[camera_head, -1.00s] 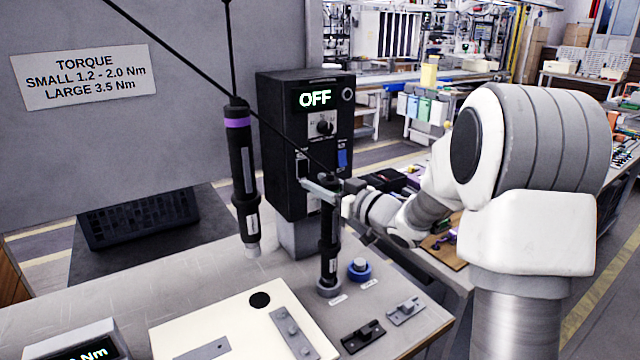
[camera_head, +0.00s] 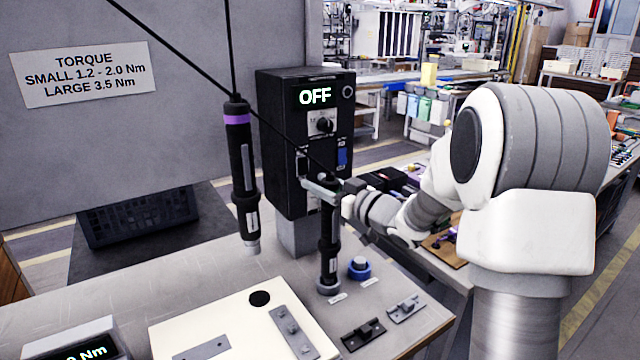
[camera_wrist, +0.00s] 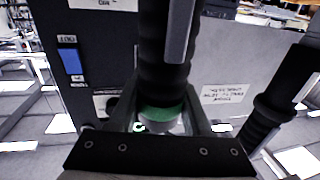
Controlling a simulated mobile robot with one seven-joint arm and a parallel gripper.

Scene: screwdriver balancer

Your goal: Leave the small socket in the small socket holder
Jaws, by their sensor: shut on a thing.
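My gripper (camera_head: 322,188) is shut on the upper part of a black screwdriver (camera_head: 329,232), which hangs upright over the table. In the wrist view its green band (camera_wrist: 160,114) sits between my fingers. The screwdriver's lower end meets a grey round holder (camera_head: 328,288) on the table; whether a socket is on the tip or in that holder is hidden. Just right of it a blue round holder (camera_head: 360,275) has a grey socket (camera_head: 360,262) in it. Small labels lie in front of both holders, too small to read.
A second screwdriver with a purple band (camera_head: 241,175) hangs at left. The black control box (camera_head: 300,150) reading OFF stands close behind my gripper. A cream board (camera_head: 215,315) and two small brackets (camera_head: 405,308) lie in front.

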